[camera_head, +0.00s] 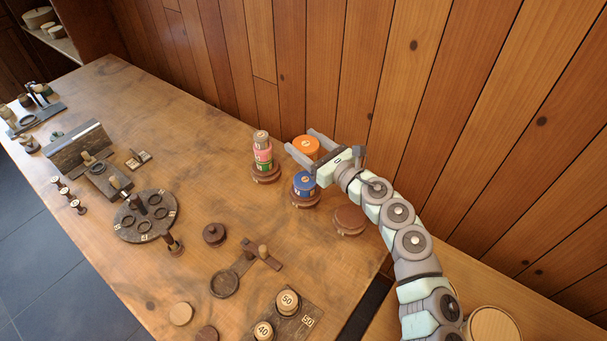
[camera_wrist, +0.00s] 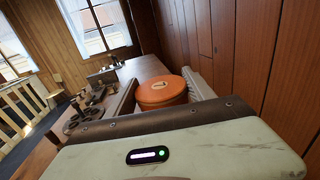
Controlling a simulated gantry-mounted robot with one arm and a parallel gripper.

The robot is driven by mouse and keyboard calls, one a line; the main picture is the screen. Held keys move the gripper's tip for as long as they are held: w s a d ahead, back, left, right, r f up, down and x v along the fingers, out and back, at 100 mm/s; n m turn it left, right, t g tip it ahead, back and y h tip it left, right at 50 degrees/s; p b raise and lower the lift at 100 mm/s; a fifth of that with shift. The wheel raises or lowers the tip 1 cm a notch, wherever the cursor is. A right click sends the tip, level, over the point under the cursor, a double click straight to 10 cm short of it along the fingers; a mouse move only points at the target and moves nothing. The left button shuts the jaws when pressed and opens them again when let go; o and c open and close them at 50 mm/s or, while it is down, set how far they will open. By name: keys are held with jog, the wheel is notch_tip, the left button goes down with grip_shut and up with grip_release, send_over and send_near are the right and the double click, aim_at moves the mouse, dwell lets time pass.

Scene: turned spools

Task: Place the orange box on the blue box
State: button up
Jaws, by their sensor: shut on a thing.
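The orange box (camera_head: 306,146) is a round orange drum with a pale mark on top. My gripper (camera_head: 308,148) is shut on it, with one finger on each side. In the wrist view the orange box (camera_wrist: 161,92) sits between the fingers of my gripper (camera_wrist: 163,95). The blue box (camera_head: 304,184) is a round blue drum on a brown round base, just below the orange box in the head view. The orange box appears raised above it; whether they touch I cannot tell. Part of the blue box is hidden by my gripper.
A stack of green, pink and tan drums (camera_head: 263,155) stands close on the left. An empty brown round base (camera_head: 349,220) is at the right. The wooden wall (camera_head: 400,80) is close behind. A round dark tray (camera_head: 146,215) and several turned pieces lie further left.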

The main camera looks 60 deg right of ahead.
notch_tip(320, 180, down, 10)
jog(key=shift+r+b, duration=0.2)
jog(key=shift+b, duration=0.2)
jog(key=shift+w+f+b, duration=0.1)
jog(key=shift+f+b, duration=0.1)
jog(key=shift+b, duration=0.1)
jog(key=o, duration=1.4)
jog(key=shift+r, duration=0.1)
jog(key=shift+r+p, duration=0.3)
jog(key=shift+p, duration=0.2)
jog(key=v, duration=1.2)
jog(key=shift+f+b, duration=0.15)
jog(key=shift+b, duration=0.2)
